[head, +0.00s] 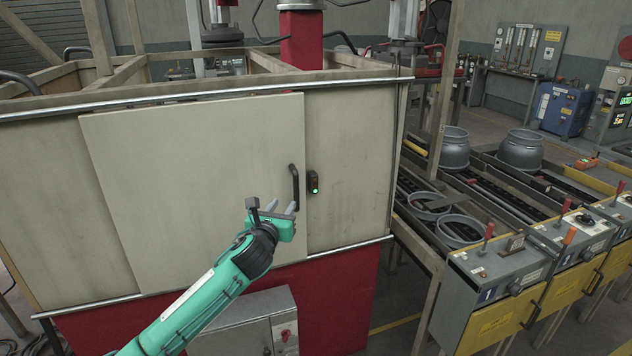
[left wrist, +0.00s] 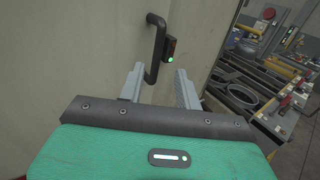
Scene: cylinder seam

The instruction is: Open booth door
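The booth door (head: 190,180) is a large pale panel on the front of the booth, and it looks shut. Its black bar handle (head: 295,187) stands upright near the door's right edge. The handle also shows in the left wrist view (left wrist: 154,50). My left gripper (head: 282,207) is open and empty, just below and left of the handle in the head view. My right gripper is not in view.
A small black latch box (head: 313,182) with a green light sits on the frame right of the handle. A grey cabinet (head: 245,325) stands below the door. Roller conveyors with grey rings (head: 460,230) and control boxes (head: 500,275) are at the right.

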